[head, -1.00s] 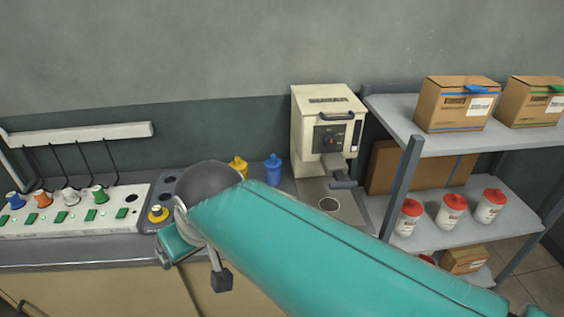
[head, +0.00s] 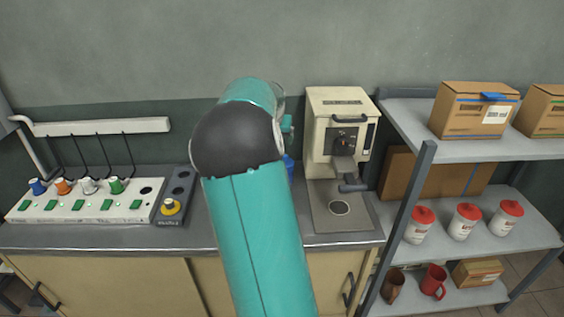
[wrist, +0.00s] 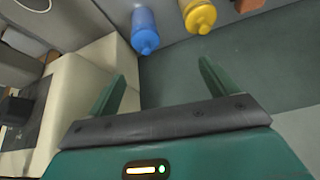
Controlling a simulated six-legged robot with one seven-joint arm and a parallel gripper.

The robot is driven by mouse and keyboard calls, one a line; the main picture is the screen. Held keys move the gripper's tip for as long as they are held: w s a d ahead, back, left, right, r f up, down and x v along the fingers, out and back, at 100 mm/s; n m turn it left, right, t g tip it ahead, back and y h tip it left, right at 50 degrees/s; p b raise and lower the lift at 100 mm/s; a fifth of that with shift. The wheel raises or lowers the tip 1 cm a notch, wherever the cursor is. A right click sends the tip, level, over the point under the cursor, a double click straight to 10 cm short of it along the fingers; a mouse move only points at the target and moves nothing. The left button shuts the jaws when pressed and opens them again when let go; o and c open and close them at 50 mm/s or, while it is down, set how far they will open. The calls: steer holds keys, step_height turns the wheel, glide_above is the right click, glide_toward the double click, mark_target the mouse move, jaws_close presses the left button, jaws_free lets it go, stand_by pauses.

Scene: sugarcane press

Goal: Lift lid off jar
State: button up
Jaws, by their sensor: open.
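Three white jars with red lids stand in a row on the middle shelf at the right of the head view: a left jar (head: 419,226), a middle jar (head: 464,222) and a right jar (head: 508,217). Each red lid sits on its jar. My gripper (wrist: 162,72) is open and empty in the wrist view, its two green fingers spread apart. It is away from these jars, over by the press. In the head view my arm hides most of it. A blue bottle (wrist: 145,32) and a yellow bottle (wrist: 199,14) are beyond the fingertips, not touched.
The cream press machine (head: 340,125) stands on the counter between my arm and the shelf rack (head: 423,185). Cardboard boxes (head: 473,112) are on the top shelf, mugs (head: 433,280) on the bottom. A panel with colored pods (head: 80,205) is at the left.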

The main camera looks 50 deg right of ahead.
steer(key=shift+h, duration=0.3)
steer(key=d+f, duration=0.2)
steer(key=w+d+f, duration=0.1)
steer(key=d+f, duration=0.1)
steer(key=f, duration=0.1)
steer(key=d+f, duration=0.3)
steer(key=shift+w+f, duration=0.1)
steer(key=shift+w, duration=0.15)
steer(key=x, duration=0.5)
steer(key=shift+s+d+f, duration=0.1)
steer(key=shift+s+f, duration=0.15)
steer(key=shift+f, duration=0.1)
steer(key=c, duration=1.1)
